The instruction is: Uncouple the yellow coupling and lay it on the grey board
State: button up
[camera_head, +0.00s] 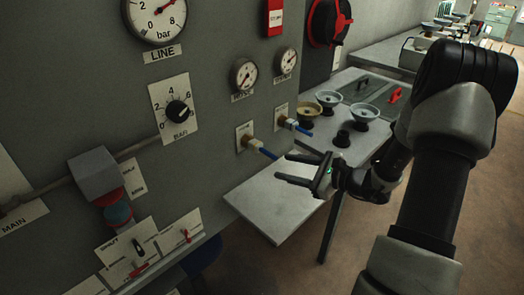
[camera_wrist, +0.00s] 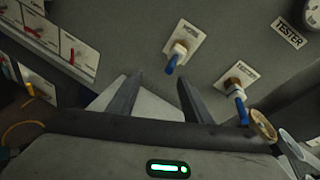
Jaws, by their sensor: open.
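I cannot tell surely which is the yellow one. The grey board (camera_head: 268,208) juts out below them, bare; part of it shows between my fingers in the wrist view (camera_wrist: 145,107). My gripper (camera_head: 282,167) is open and empty, in front of and below the left coupling, apart from it.
Gauges (camera_head: 244,74), a dial (camera_head: 178,111) and a lever plate (camera_head: 142,262) are on the panel.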

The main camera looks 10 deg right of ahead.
aim_at(273, 156)
jog(key=shift+w+a+m+t+b, duration=0.1)
jog(key=shift+w+a+m+t, duration=0.25)
jog(key=shift+w+m+t, duration=0.5)
jog(key=shift+w+a+m+t+b, duration=0.1)
jog(key=shift+w+a+m+t, duration=0.4)
jog(key=shift+m, duration=0.65)
jog(key=shift+w+a+m+t+b, duration=0.1)
jog(key=shift+w+a+m+t, duration=0.25)
jog(key=shift+m+t, duration=0.55)
jog(key=shift+w, duration=0.15)
jog(key=shift+b+x, duration=0.6)
jog(key=shift+x, duration=3.8)
jog(key=shift+f, duration=0.25)
jog(key=shift+c, duration=0.4)
grip_shut()
jog(key=shift+d, duration=0.1)
jog(key=shift+p+v, duration=0.4)
jog(key=shift+v, duration=2.55)
